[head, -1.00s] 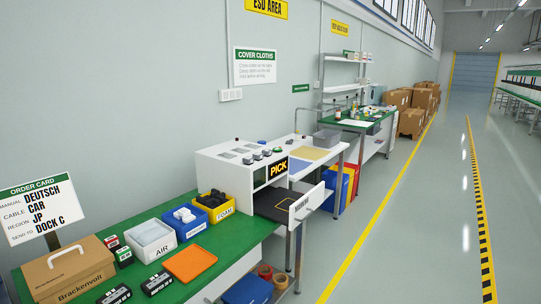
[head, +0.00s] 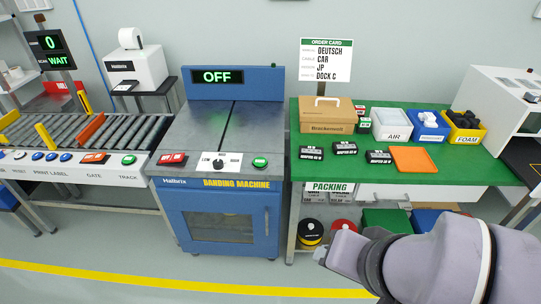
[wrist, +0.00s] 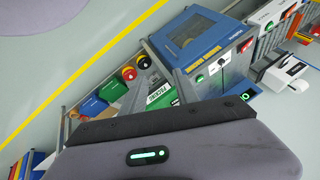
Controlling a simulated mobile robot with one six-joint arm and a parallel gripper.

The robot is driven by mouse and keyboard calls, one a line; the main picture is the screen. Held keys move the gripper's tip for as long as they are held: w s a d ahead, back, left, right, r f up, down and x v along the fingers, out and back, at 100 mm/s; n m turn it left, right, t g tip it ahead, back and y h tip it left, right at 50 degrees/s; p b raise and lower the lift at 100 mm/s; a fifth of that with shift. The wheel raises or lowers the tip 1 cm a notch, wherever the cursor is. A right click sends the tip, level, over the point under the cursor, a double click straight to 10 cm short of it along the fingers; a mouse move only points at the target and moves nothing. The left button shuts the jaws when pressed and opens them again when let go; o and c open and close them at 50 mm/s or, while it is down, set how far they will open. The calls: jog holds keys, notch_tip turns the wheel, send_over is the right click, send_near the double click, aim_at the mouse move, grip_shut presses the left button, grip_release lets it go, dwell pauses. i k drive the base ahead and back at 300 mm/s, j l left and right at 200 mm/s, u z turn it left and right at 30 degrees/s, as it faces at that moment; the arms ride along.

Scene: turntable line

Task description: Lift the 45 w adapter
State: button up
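Several black adapter boxes lie apart on the green packing table in the head view: a left one (head: 311,153), a middle one (head: 345,148) and a right one (head: 379,157). Their small white labels are hard to read; the left one seems to say 45 W. My gripper (head: 326,256) is in front of the table, lower than its top and apart from the adapters. The wrist view shows my gripper's body, with no adapter made out.
On the green table (head: 447,172) stand a cardboard box (head: 326,119), an orange tray (head: 412,160) and the AIR (head: 391,125) and FOAM (head: 464,137) bins. The blue banding machine (head: 222,215) adjoins at left. Floor in front is clear.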

aim_at(305, 152)
jog(key=i+l, duration=0.2)
jog(key=i, duration=0.35)
jog(key=i+l, duration=0.2)
jog(key=i, duration=0.35)
jog(key=i+l, duration=0.2)
jog(key=i, duration=0.35)
